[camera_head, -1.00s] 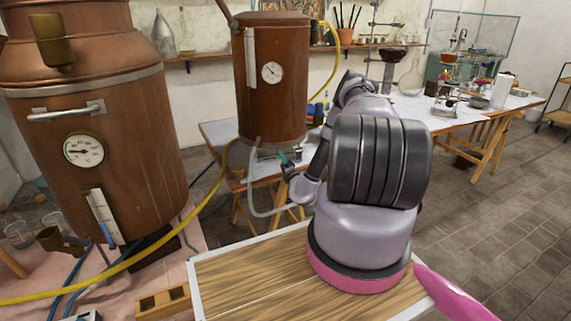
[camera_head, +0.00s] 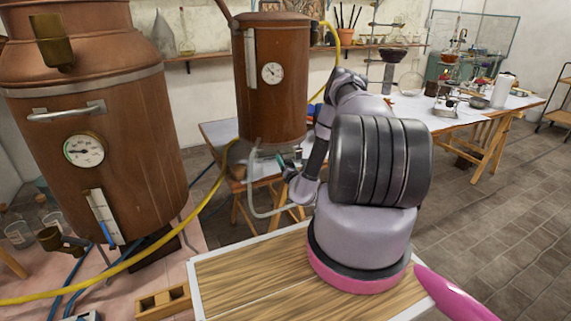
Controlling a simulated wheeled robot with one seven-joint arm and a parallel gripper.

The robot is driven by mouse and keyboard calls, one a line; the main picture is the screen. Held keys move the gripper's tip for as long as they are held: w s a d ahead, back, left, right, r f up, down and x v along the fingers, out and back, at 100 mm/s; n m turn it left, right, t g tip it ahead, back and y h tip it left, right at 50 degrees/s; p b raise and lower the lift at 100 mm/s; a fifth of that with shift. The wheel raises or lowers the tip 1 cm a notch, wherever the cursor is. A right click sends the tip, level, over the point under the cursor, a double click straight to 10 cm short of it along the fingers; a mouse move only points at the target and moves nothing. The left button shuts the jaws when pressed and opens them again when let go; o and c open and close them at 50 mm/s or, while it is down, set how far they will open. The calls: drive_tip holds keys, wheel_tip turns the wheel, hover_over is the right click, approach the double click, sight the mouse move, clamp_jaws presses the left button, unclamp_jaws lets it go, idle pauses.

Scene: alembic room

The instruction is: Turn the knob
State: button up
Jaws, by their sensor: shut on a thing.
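A smaller copper still (camera_head: 272,108) with a round dial stands on the white table in the middle. Its knob is at the low front right of the still, mostly hidden by my gripper and too small to make out clearly. My gripper (camera_head: 284,161) is at that spot, low against the still's base, shut on the knob. My arm reaches there from the right and covers part of the table behind it.
A large copper still (camera_head: 95,135) with a handle and gauge stands close at the left. A yellow hose (camera_head: 150,252) crosses between the stills. A pale tube (camera_head: 254,195) loops below my gripper. Floor (camera_head: 490,215) at the right is clear.

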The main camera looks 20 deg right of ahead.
drive_tip(key=shift+s+f, duration=0.1)
drive_tip(key=o, duration=1.3)
drive_tip(key=s, duration=0.3)
drive_tip(key=s+a, duration=0.1)
drive_tip(key=s, duration=0.6)
drive_tip(key=shift+s+a, duration=0.25)
drive_tip(key=shift+s, duration=0.1)
